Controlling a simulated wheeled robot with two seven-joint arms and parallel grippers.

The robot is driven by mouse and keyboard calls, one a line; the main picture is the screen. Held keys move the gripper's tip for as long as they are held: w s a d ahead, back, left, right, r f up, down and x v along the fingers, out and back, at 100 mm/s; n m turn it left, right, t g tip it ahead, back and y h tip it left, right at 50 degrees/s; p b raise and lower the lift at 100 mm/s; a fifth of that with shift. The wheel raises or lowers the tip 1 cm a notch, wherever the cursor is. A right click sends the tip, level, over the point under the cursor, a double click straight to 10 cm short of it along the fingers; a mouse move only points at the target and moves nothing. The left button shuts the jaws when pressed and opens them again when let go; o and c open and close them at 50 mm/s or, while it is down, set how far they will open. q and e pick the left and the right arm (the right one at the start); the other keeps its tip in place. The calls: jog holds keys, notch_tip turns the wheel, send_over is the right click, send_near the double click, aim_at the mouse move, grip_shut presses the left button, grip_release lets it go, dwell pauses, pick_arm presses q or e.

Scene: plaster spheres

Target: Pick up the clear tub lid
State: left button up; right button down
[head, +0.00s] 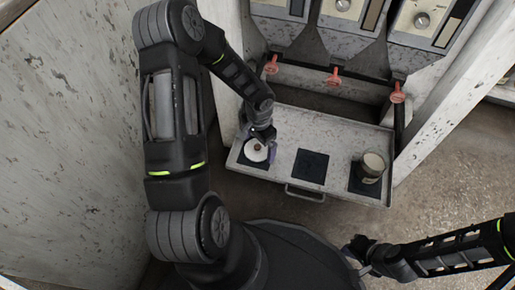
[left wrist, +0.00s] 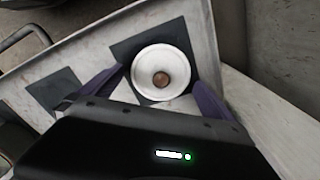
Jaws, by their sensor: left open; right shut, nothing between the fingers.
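A pale round piece with a brown centre, taken to be the clear tub lid (head: 253,154), is over the left dark square of the metal tray. It also shows whole in the left wrist view (left wrist: 147,62); I cannot tell whether it sits on a tub. My left gripper (head: 259,148) is open above it. In the left wrist view its purple fingers (left wrist: 160,78) stand on either side of the round piece, close to its rim, not visibly gripping it. My right gripper (head: 356,249) is shut and empty, low on the right, away from the tray.
The metal tray (head: 228,161) has a front handle (head: 305,196). Its middle dark square (head: 311,166) is bare. A pale cup-like container (head: 371,170) stands on the right square. Red levers (head: 333,77) hang behind. A pale wall (head: 70,130) rises on the left.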

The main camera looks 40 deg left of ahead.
aim_at(259, 145)
pick_arm(q)
jog(key=shift+c, duration=0.3)
jog(key=c, duration=1.2)
jog(key=shift+r, duration=0.1)
notch_tip(259, 145, up, 10)
jog(key=p, duration=0.4)
